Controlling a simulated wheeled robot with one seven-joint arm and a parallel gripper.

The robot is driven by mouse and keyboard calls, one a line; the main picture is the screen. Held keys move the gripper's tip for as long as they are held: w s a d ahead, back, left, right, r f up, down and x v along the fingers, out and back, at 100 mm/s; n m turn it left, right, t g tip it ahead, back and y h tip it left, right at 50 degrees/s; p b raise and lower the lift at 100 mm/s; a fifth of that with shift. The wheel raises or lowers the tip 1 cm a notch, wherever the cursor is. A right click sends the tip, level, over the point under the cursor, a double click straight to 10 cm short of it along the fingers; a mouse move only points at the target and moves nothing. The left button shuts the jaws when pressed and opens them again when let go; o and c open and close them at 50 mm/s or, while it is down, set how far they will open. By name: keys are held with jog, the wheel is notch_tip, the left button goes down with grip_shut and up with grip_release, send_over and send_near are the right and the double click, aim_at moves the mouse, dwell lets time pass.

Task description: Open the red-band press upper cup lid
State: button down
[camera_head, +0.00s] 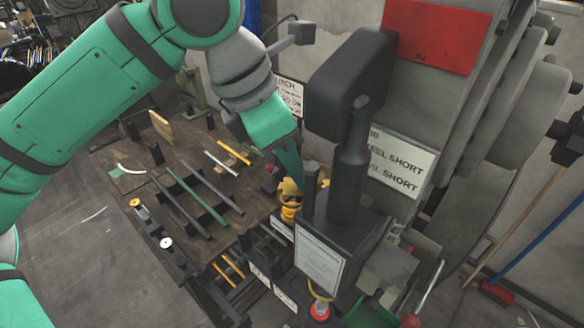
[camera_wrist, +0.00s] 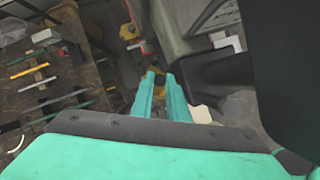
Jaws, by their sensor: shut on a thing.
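The press (camera_head: 345,215) with the red band (camera_head: 440,35) stands at the right in the head view. A small yellow cup (camera_head: 290,208) is at its left side, beside the dark upright post. My gripper (camera_head: 292,182) reaches down to the top of this cup, and its fingers partly hide the lid. In the wrist view, my gripper (camera_wrist: 162,76) has its two teal fingers close together with a small dark knob (camera_wrist: 160,82) between the tips. Some yellow of the cup (camera_wrist: 148,76) shows behind them. The lid's hinge and how far it is raised cannot be made out.
A wooden table (camera_head: 115,160) with several rods and a wooden block (camera_head: 161,126) lies left of the press. The press's dark head (camera_head: 345,85) stands close to the right of my wrist. A red-tipped item (camera_head: 320,310) is low in front.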

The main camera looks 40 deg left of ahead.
jog(key=n, duration=0.2)
jog(key=w+n+y, duration=0.1)
jog(key=n+y, duration=0.1)
jog(key=n, duration=0.1)
jog(key=shift+w+a+r+n+t, duration=0.1)
jog(key=shift+w+a+n+t, duration=0.05)
jog(key=shift+a+n+t, duration=0.15)
jog(key=n, duration=0.1)
jog(key=n+y, duration=0.1)
jog(key=n, duration=0.1)
jog(key=a+n+y, duration=0.1)
jog(key=shift+w+n, duration=0.35)
jog(key=shift+n, duration=0.05)
jog(key=c, duration=1.7)
grip_release()
jog(key=v, duration=1)
jog(key=shift+d+r, duration=0.1)
jog(key=shift+r, duration=0.35)
jog(key=shift+w, duration=0.1)
